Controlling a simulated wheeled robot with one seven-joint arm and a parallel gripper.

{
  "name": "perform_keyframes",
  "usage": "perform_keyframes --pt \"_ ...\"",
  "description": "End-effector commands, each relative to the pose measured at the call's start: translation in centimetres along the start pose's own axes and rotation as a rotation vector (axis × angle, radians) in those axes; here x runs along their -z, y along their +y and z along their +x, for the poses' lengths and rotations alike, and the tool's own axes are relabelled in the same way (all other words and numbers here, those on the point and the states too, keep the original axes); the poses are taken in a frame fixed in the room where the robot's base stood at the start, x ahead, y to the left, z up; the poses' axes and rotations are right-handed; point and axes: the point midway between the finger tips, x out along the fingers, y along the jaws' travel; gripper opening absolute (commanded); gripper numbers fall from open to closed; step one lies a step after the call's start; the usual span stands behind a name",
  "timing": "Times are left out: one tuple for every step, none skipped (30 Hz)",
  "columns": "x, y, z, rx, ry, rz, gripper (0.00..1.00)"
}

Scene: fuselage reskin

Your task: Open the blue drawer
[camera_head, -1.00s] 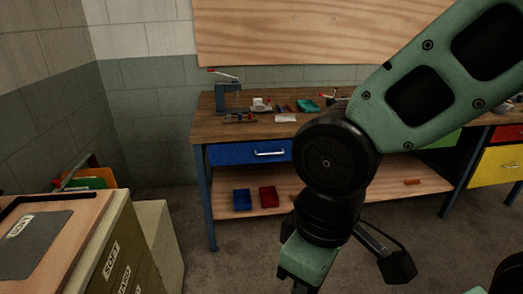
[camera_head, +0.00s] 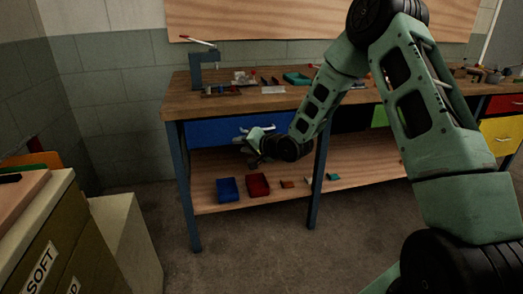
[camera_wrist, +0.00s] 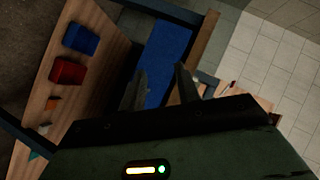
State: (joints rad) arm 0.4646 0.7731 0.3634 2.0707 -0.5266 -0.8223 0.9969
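The blue drawer (camera_head: 210,131) is under the top of the wooden workbench, at its left end. Its front looks flush with the bench, so it appears closed. Its silver handle (camera_head: 256,128) shows just above my gripper (camera_head: 250,146), and the gripper and wrist hide the lower right of the drawer front. In the wrist view the drawer (camera_wrist: 168,55) appears turned on its side, beyond the fingers. My gripper (camera_wrist: 164,86) has its two fingers apart with nothing seen between them. I cannot tell whether a finger touches the handle.
A blue bin (camera_head: 228,190) and a red bin (camera_head: 257,185) sit on the lower shelf (camera_head: 300,203). A bench leg (camera_head: 319,180) stands right of the drawer. A cabinet (camera_head: 60,235) is at the front left. The floor before the drawer is clear.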

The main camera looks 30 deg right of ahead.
Motion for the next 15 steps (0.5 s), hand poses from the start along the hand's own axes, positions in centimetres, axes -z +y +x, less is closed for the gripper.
perform_keyframes --pt "1.8 5.3 0.8 0.058 0.079 0.099 0.32" --pt "3.0 7.0 0.7 0.101 0.118 0.149 0.32" --pt "4.4 9.2 0.4 0.157 0.164 0.210 0.32" --pt "5.4 10.6 0.1 0.197 0.196 0.250 0.32" --pt "6.2 11.9 -0.3 0.235 0.224 0.286 0.32" --pt "7.1 13.5 -0.9 0.282 0.255 0.329 0.32" --pt "7.7 14.5 -1.4 0.312 0.275 0.356 0.32" --pt "8.2 15.3 -1.8 0.340 0.292 0.379 0.32" --pt "8.7 16.2 -2.3 0.371 0.310 0.405 0.32" --pt "9.0 16.7 -2.6 0.390 0.320 0.418 0.32" --pt "9.2 17.1 -2.9 0.407 0.328 0.430 0.32" --pt "9.5 17.4 -3.1 0.421 0.336 0.440 0.32" --pt "9.7 17.5 -3.1 0.430 0.340 0.445 0.32" --pt "9.8 17.5 -3.1 0.436 0.341 0.449 0.32" --pt "10.0 17.4 -2.9 0.440 0.342 0.450 0.32"
